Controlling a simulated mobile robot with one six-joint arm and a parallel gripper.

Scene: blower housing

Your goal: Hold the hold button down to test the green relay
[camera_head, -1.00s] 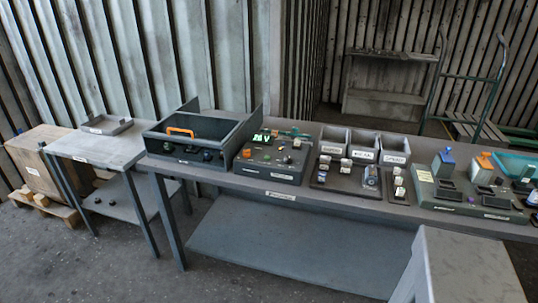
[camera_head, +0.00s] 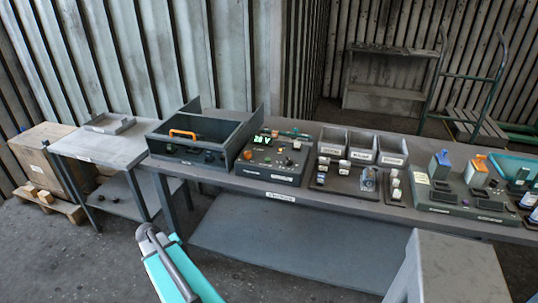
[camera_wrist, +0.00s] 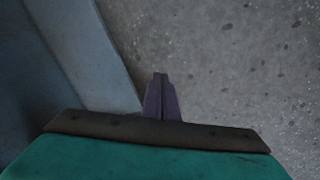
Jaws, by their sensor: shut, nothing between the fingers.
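A dark test panel (camera_head: 272,167) with a lit green display (camera_head: 262,141) and several small knobs and buttons stands on the long grey bench. Which of them is the hold button is too small to tell. I cannot make out a green relay for certain; small pale blocks sit on a dark tray (camera_head: 340,185) right of the panel. My gripper (camera_wrist: 161,78) shows in the wrist view with its fingers together and nothing between them, over the concrete floor. In the head view only my teal arm shows, low in front of the bench.
A grey open box with an orange handle (camera_head: 182,133) stands left of the panel. Three grey bins (camera_head: 362,147) are behind the tray. A green fixture board (camera_head: 470,195) lies at right. A grey stand (camera_head: 455,265) is in front at right. A small side table (camera_head: 100,148) is at left.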

